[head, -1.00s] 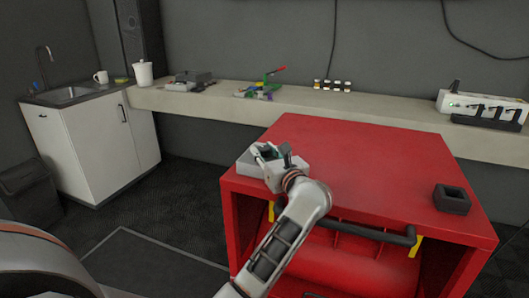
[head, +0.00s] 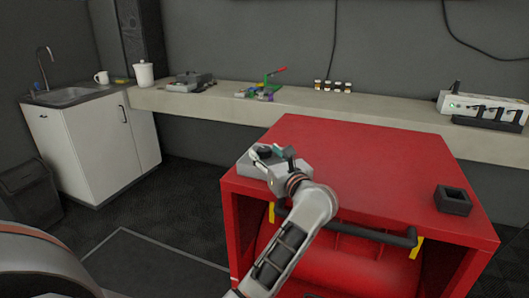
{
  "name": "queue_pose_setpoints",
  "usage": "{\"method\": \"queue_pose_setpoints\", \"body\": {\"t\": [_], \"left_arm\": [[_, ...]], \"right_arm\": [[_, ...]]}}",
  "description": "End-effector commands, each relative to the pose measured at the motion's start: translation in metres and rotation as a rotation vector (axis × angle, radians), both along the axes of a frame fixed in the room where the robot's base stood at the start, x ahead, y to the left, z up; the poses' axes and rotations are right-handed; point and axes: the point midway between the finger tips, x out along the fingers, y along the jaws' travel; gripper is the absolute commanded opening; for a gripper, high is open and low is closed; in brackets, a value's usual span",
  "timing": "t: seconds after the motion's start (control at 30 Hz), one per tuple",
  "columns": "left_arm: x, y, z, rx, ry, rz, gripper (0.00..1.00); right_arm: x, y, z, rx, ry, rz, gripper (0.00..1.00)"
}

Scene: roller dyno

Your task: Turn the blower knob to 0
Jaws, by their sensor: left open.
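A grey control box (head: 249,168) sits on the near left corner of the red cabinet top. A dark round knob (head: 264,151) shows on top of the box, partly hidden by my gripper; its pointer and markings are too small to read. My left gripper (head: 272,156) is open over the box, with its fingers close beside the knob. I cannot tell whether they touch it. My right gripper is out of view.
The red cabinet (head: 360,160) has a dark front bar (head: 370,233) and a black square holder (head: 453,199) at its right. A long bench (head: 385,113) with several items runs behind. The middle of the cabinet top is clear.

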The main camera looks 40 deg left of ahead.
Motion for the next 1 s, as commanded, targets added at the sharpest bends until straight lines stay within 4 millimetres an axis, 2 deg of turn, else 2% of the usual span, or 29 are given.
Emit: {"method": "queue_pose_setpoints", "body": {"t": [0.2,0.4,1.0], "left_arm": [[-0.019,-0.032,-0.001,-0.004,0.0,-0.001,0.45],[-0.029,-0.049,0.0,-0.002,0.0,-0.001,0.45],[-0.031,-0.052,0.0,-0.001,0.001,0.0,0.45]], "right_arm": [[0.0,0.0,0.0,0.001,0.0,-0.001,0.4],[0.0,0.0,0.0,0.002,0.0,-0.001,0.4],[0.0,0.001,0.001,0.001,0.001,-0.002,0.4]]}}
